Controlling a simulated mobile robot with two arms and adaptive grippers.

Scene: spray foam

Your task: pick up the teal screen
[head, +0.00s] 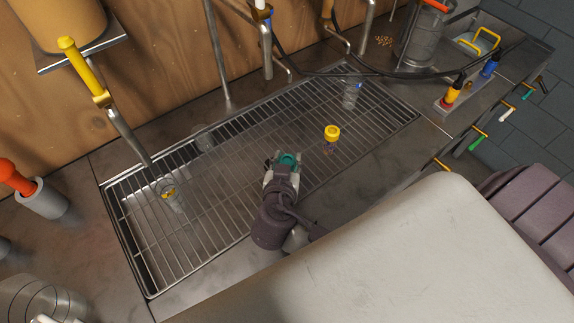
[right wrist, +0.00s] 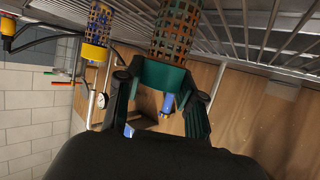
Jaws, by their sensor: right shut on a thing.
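The teal screen (head: 289,160) is over the middle of the metal grate (head: 235,168) in the head view. In the right wrist view the teal screen (right wrist: 158,74) has a teal collar and a rusty-brown mesh cylinder. The mesh points toward the grate, which is at the top of that picture. My right gripper (right wrist: 160,88) is shut on the teal collar, one finger on each side. It also shows in the head view (head: 282,164), partly covering the screen. Whether the mesh touches the grate cannot be told. My left gripper is not in view.
A yellow screen (head: 332,133) stands close by on the right, and clear glasses stand on the grate (head: 352,92) (head: 169,192). Taps line the back wall. A black hose (head: 330,73) runs along the back. The grate left of my gripper is mostly free.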

